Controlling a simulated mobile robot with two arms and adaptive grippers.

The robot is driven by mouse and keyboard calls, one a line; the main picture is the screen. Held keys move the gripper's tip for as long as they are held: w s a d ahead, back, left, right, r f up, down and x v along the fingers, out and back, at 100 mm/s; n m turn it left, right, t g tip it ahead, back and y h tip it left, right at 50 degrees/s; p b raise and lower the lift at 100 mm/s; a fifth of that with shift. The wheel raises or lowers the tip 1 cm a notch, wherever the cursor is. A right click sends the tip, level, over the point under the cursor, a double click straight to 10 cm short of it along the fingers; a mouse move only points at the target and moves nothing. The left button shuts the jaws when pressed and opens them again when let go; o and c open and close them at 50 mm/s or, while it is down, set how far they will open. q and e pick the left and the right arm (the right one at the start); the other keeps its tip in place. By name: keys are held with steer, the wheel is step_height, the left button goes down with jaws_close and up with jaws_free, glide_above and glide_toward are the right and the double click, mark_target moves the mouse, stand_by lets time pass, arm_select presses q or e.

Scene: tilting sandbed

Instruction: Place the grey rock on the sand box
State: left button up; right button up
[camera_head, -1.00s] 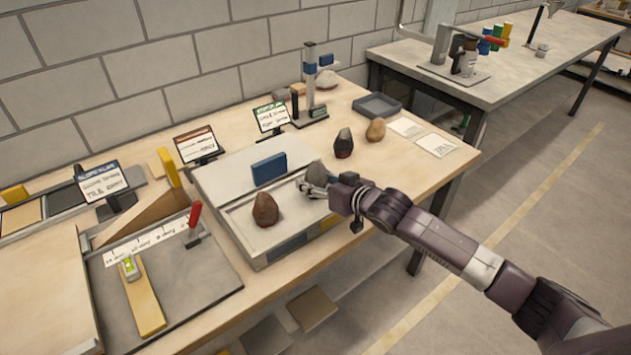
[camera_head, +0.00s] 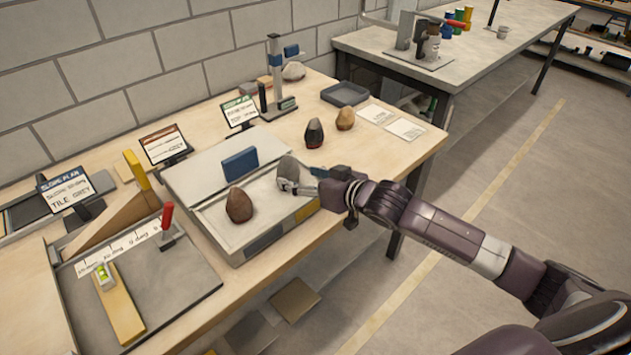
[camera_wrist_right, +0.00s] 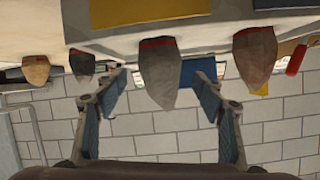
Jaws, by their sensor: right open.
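The grey rock (camera_head: 288,168) stands upright on the pale sand box (camera_head: 264,200), near its right end. In the wrist view, which is upside down, the grey rock (camera_wrist_right: 160,72) with a red band at its base shows between the fingertips. My right gripper (camera_head: 297,185) is open, its fingers reaching in at the rock from the right. In the wrist view my right gripper (camera_wrist_right: 161,84) has a gap on both sides of the rock. Whether a finger touches it cannot be told. My left gripper is not in view.
A brown rock (camera_head: 239,205) and a blue block (camera_head: 240,164) are on the sand box. A dark rock (camera_head: 314,132) and a tan rock (camera_head: 345,118) stand on the table behind my gripper. A grey tray (camera_head: 345,94) lies further back. The aisle at right is clear.

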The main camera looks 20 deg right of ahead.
steer(key=v, duration=0.6)
stand_by(0.3)
steer(key=s+a+f+g, duration=0.1)
steer(key=s+f, duration=0.2)
steer(key=s+a+f+g+h, duration=0.1)
steer(key=s+f, duration=0.2)
steer(key=f, duration=0.1)
steer(key=s+a+f+g, duration=0.1)
steer(key=s+a+f, duration=0.1)
steer(key=s+f, duration=0.1)
steer(key=shift+s+a+f+h, duration=0.1)
steer(key=shift+s+f+h, duration=0.1)
steer(key=shift+s+h, duration=0.25)
steer(key=s+f+g+h, duration=0.1)
steer(key=s+f+g, duration=0.25)
steer(key=s, duration=0.75)
steer(key=s+f+g+h, duration=0.25)
steer(key=s+f, duration=0.25)
steer(key=s, duration=0.5)
step_height(320, 180, down, 27)
steer(key=s+d+g+y, duration=0.1)
steer(key=s+g, duration=0.1)
steer(key=s+d+f, duration=0.3)
steer(key=s+f, duration=1.2)
steer(key=s, duration=0.1)
steer(key=shift+s+g, duration=0.4)
